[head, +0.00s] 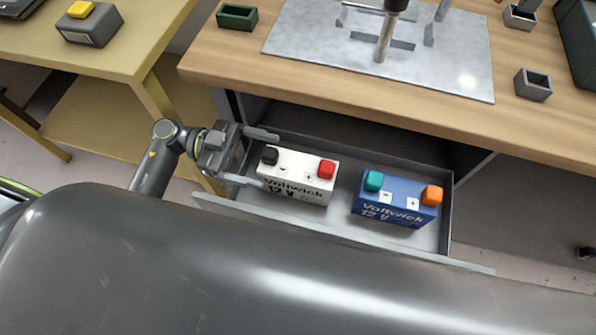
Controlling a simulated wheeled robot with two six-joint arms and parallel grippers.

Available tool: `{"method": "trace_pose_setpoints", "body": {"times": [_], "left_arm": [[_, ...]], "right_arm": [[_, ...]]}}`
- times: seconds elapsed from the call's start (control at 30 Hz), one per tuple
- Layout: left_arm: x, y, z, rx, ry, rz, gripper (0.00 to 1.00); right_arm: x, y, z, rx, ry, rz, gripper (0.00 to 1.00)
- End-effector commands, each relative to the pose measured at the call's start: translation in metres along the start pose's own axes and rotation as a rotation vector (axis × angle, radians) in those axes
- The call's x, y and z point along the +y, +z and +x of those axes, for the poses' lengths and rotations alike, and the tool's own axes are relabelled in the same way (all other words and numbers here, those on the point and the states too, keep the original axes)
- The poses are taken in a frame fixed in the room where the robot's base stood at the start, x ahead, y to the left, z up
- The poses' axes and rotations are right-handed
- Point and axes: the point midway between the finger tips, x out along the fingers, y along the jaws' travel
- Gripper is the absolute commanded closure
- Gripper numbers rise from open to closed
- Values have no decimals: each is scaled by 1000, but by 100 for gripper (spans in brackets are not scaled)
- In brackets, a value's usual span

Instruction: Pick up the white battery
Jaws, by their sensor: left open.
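The white battery (297,179), with a black and a red terminal cap and the lettering "Voltwick 12 V", sits in the left half of an open grey drawer (448,185). My left gripper (251,157) is at the drawer's left end, beside the white battery's left side. Its two fingers are spread apart, one toward the back and one toward the front of the battery's left end. I cannot tell whether a finger touches the battery. My right gripper is not in view.
A blue battery (391,209) with teal and orange caps sits in the drawer's right half. The wooden workbench (225,60) overhangs the drawer's back, with a metal plate (455,75) on top. A yellow table (140,45) stands at the left.

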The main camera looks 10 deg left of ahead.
Motion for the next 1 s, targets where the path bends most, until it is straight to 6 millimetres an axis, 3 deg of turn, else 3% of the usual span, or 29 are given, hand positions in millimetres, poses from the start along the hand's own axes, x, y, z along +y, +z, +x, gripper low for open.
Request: {"method": "trace_pose_setpoints", "body": {"times": [0.2, 0.53, 0.87, 1.0], "left_arm": [[-1, 0, 12, 2, 0, 2, 15], [-5, 4, 52, 3, 0, 1, 15], [-5, 4, 57, -1, 0, 0, 15], [-5, 4, 57, 0, 0, 0, 31]], "right_arm": [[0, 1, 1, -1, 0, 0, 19], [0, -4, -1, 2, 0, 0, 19], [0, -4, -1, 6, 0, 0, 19], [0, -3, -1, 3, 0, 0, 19]]}}
